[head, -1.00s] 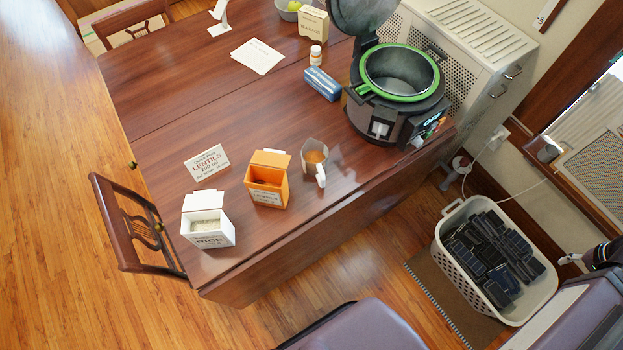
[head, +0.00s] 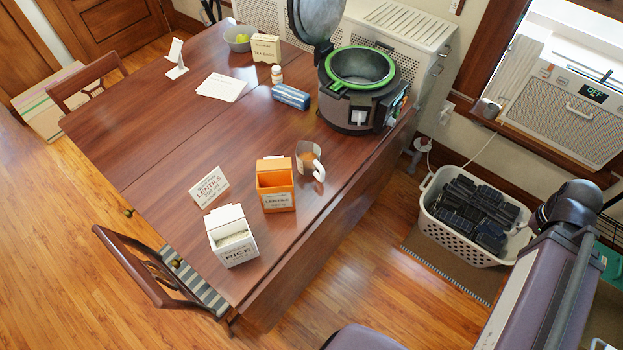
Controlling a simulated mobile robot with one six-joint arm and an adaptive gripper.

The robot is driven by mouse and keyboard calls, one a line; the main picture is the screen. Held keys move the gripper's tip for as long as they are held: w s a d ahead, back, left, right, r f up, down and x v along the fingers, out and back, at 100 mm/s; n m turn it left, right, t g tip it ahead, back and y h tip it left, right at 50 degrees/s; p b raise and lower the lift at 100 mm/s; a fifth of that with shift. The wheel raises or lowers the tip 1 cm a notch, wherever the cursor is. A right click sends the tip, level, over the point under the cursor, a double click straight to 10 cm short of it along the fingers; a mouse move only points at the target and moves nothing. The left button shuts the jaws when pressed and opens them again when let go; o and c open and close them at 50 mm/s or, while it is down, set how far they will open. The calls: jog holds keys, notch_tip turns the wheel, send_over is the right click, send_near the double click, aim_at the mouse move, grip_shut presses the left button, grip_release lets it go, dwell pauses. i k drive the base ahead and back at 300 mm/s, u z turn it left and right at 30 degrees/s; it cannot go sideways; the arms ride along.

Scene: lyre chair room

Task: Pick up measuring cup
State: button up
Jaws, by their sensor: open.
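The measuring cup (head: 308,157) stands upright on the wooden table (head: 150,150), near its right edge. It is a clear cup with a white handle on its near right side and orange contents inside. It stands just behind and to the right of the orange lentils box (head: 275,190), with a small gap. My gripper is not in view; only part of my arm shows at the lower right, well apart from the cup.
A white rice box (head: 232,240) and a lentils card (head: 209,187) stand nearby. A basket (head: 455,231) of dark items sits on the floor.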

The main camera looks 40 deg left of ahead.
aim_at(308, 154)
jog(key=k, duration=0.8)
jog(key=u, duration=1.85)
jog(key=i, duration=0.5)
jog(key=z, duration=0.25)
